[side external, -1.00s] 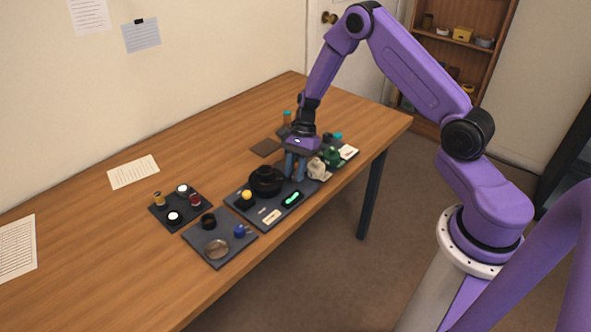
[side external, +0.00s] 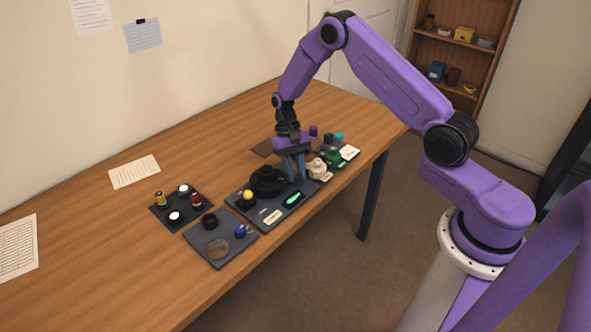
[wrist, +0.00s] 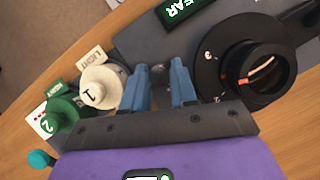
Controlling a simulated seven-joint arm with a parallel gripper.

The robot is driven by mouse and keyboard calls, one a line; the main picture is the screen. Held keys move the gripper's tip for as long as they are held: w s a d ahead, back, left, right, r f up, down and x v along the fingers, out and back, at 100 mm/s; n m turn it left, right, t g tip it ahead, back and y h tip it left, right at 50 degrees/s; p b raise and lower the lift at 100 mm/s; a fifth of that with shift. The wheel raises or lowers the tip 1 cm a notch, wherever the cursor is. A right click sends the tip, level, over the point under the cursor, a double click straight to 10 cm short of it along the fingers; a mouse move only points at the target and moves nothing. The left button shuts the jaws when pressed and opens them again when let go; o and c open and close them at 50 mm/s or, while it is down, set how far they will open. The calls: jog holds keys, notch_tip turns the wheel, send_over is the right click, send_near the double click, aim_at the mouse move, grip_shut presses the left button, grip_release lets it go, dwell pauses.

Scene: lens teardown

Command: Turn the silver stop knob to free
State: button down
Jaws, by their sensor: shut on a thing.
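My gripper (side external: 294,174) points down at the dark base plate (wrist: 140,36), between the black lens ring (side external: 266,181) and the cream knob marked 1 (side external: 318,168). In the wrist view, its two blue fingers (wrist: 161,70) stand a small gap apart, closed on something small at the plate. The silver stop knob is hidden, or nearly so, between the fingers; I cannot read its setting. The lens ring (wrist: 257,70) is right of the fingers, and the cream knob (wrist: 100,88) is close on the left.
A green knob marked 2 (wrist: 60,115) stands beyond the cream one. A green-lit CLEAR display (side external: 293,198) and a yellow button (side external: 247,195) are on the plate. Trays with small parts (side external: 206,246) (side external: 170,213) lie to the left.

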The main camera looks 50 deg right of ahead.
jog(key=shift+n+h, duration=0.5)
jog(key=shift+n, duration=0.8)
jog(key=c, duration=0.9)
grip_release()
jog(key=shift+a, duration=0.2)
jog(key=shift+a, duration=0.1)
